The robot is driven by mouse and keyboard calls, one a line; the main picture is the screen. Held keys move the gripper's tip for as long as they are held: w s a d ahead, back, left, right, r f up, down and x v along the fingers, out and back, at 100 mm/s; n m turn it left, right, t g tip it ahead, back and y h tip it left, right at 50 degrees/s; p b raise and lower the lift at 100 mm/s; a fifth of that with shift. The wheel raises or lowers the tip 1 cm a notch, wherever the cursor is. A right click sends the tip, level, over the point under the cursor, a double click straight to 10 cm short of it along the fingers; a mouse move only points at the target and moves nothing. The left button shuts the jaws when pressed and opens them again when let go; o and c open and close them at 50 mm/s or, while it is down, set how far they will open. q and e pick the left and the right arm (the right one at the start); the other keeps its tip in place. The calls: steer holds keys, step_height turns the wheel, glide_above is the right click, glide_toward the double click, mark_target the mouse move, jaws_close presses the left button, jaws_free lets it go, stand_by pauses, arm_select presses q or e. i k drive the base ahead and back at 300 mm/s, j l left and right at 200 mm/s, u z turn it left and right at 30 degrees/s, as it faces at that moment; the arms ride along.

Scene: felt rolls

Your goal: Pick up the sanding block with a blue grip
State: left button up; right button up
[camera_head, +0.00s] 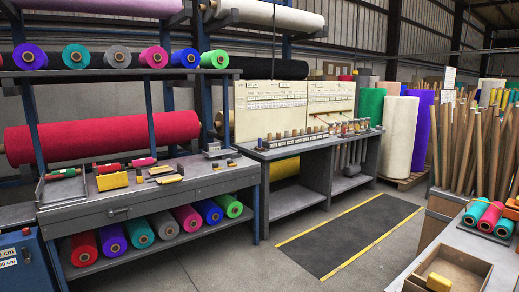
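I cannot make out a sanding block with a blue grip in this view. A yellow block (112,181) lies on the near left workbench (95,208), with several small yellow-and-dark tools (168,179) to its right, too small to identify. Another yellow block (438,282) lies in an open wooden tray (462,268) at the bottom right. A small bluish item (260,142) stands at the left end of the far bench, too small to identify. Neither of my grippers is in view.
Coloured felt rolls lie on the shelf above and below the left workbench. A far bench (290,150) holds small items in a row. A dark mat with yellow edges (350,235) lies on open floor. A blue box (22,262) stands at the lower left.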

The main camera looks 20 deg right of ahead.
mark_target(258, 147)
steer(key=i+l+z, duration=0.2)
steer(key=i+z, duration=0.2)
steer(key=i, duration=0.25)
steer(key=i+z, duration=0.3)
steer(key=i, duration=1.8)
steer(key=i+u, duration=0.1)
steer(key=i, duration=0.55)
steer(key=i+l, duration=0.15)
steer(key=i, duration=0.45)
steer(key=i+l+u, duration=0.15)
steer(key=i, duration=0.5)
